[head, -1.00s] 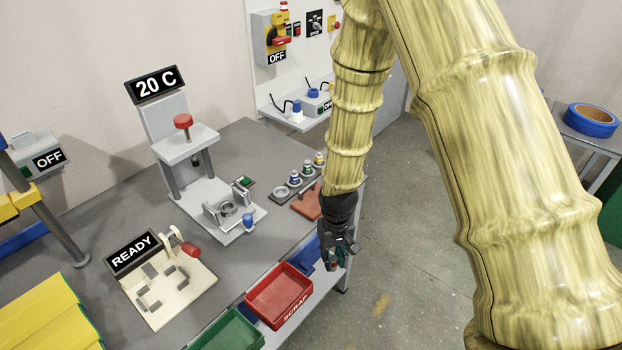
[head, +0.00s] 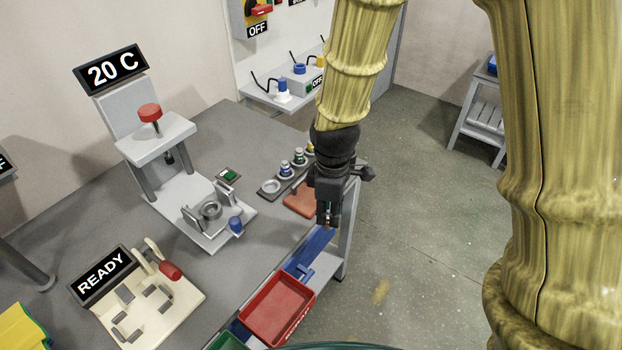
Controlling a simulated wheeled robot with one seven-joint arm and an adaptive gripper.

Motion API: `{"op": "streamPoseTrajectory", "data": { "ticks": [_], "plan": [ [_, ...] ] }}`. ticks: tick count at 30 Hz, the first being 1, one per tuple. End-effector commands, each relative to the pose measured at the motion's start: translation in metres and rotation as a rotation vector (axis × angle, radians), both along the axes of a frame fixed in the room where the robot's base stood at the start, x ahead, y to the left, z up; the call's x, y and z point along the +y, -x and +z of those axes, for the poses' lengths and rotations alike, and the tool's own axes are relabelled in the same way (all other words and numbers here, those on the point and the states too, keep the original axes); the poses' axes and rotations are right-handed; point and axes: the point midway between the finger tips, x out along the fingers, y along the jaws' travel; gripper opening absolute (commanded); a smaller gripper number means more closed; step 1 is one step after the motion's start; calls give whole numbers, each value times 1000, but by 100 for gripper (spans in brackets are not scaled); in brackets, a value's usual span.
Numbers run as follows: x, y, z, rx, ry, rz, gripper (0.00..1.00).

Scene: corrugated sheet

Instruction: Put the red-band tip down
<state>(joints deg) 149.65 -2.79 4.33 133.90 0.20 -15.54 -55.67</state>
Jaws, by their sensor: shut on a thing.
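My gripper (head: 327,214) points down at the right end of the bench, beside the terracotta pad (head: 299,199). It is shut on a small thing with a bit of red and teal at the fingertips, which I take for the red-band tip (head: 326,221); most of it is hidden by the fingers. Behind and left of the gripper is a dark tip rack (head: 277,178). Its near-left ring (head: 269,186) is empty, and the other places hold tips with blue, green and yellow bands. The gripper partly covers the pad's right side.
A red bin (head: 275,311) and a blue rail or bin (head: 308,254) lie along the bench's front edge. The grey press (head: 160,145) stands to the left, with a blue-knobbed fixture (head: 236,225) at its base. Open floor lies right of the bench.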

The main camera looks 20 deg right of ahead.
Motion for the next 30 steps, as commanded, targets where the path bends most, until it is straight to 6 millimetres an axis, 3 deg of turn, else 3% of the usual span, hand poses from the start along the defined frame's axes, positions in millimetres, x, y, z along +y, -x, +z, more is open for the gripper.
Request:
{"op": "streamPoseTrajectory", "data": {
  "ticks": [18,30],
  "plan": [
    [-7,-121,-10,1,0,-1,0],
    [-10,-148,-13,0,0,-2,0]
  ]
}}
